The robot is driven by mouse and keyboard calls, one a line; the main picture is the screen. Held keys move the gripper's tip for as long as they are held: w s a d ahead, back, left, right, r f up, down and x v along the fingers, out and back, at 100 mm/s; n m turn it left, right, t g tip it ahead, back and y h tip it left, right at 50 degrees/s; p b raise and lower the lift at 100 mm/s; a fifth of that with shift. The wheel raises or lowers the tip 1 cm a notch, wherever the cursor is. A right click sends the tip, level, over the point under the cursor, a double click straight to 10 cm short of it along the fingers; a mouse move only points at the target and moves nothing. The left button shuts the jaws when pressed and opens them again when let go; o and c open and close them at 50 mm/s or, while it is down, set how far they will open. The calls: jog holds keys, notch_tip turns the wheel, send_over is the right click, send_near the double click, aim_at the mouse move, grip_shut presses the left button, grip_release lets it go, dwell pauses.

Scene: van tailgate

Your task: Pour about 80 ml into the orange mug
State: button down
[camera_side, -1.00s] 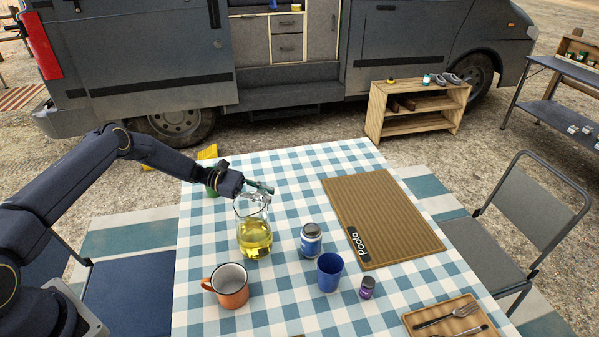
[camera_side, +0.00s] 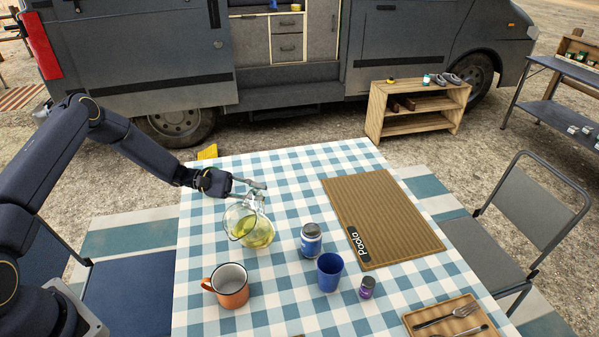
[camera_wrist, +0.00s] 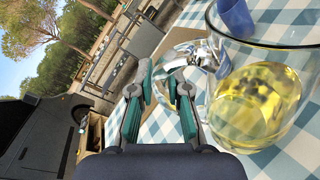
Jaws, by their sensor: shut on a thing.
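The glass pitcher (camera_side: 256,235) holds yellow liquid and is tilted, with its mouth toward the lower left in the side view. My gripper (camera_side: 250,186) is shut on it at its upper right side. In the wrist view, my gripper (camera_wrist: 165,90) has its fingers around the pitcher's clear handle, and the pitcher (camera_wrist: 265,95) fills the right side. The orange mug (camera_side: 232,292) stands upright on the table, in front of and a little left of the pitcher. Its inside looks pale, and I see no liquid in it. No stream shows between pitcher and mug.
A blue-and-white jar (camera_side: 311,241), a blue cup (camera_side: 330,272) and a small purple jar (camera_side: 367,288) stand right of the mug. A brown ribbed mat (camera_side: 385,215) and a cutlery tray (camera_side: 447,318) lie farther right. The checkered table (camera_side: 290,175) is clear at the back.

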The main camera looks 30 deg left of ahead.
aim_at(247, 203)
jog(key=shift+s+d+r+m, duration=0.15)
jog(key=shift+s+r+m, duration=0.05)
jog(key=shift+s+m, duration=0.25)
jog(key=shift+s+d+r+m, duration=0.15)
jog(key=shift+s+r+m, duration=0.05)
jog(key=shift+s+m, duration=0.2)
jog(key=shift+s+d+m+t+h, duration=0.15)
jog(key=shift+s+m+t, duration=0.05)
jog(key=shift+s+m, duration=0.55)
jog(key=shift+s+d+m+t+h, duration=0.1)
jog(key=shift+s+m+t+h, duration=0.1)
jog(key=shift+s+m, duration=0.45)
jog(key=shift+s+d+r+m, duration=0.1)
jog(key=shift+s+r+m, duration=0.1)
jog(key=shift+m, duration=0.45)
jog(key=shift+s+d+r+m, duration=0.1)
jog(key=shift+s+m, duration=0.15)
jog(key=shift+m, duration=0.05)
jog(key=shift+s+d+r+m, duration=0.2)
jog(key=shift+s+r+m, duration=0.5)
jog(key=shift+s+m, duration=0.15)
jog(key=shift+s+d+r+m+h, duration=0.15)
jog(key=shift+s+m+h, duration=0.1)
jog(key=shift+s, duration=0.25)
jog(key=shift+s+d+r+m, duration=0.1)
jog(key=shift+s+m, duration=0.1)
jog(key=shift+s, duration=0.15)
jog(key=shift+s+d+r+m, duration=0.1)
jog(key=shift+s+m, duration=0.1)
jog(key=shift+s, duration=0.15)
